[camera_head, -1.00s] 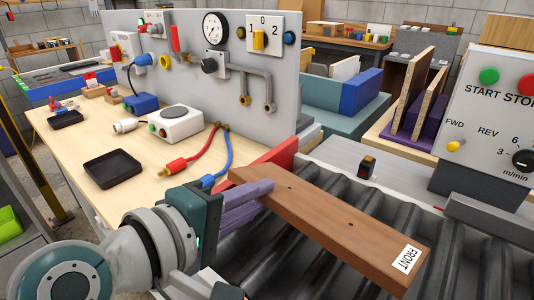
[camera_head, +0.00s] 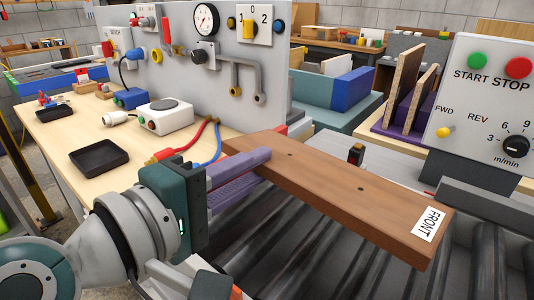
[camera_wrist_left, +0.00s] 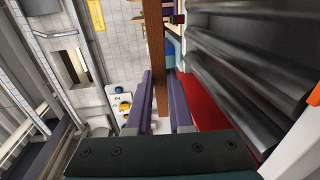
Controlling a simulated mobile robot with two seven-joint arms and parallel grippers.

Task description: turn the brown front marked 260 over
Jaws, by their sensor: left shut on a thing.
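In the left wrist view, the board (camera_wrist_left: 157,40) runs edge-on between the two fingers (camera_wrist_left: 158,85). The board's broad face is turned upward, and it extends to the right over the dark rollers (camera_head: 300,255). Its underside is hidden. My right gripper is not in view.
A control panel (camera_head: 480,110) stands at the right beyond the rollers. A grey upright board with a gauge (camera_head: 206,19) stands behind. The wooden bench (camera_head: 60,130) holds a black tray (camera_head: 98,158), a white box (camera_head: 165,117) and red and blue cables. A red strip lies beside the rollers.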

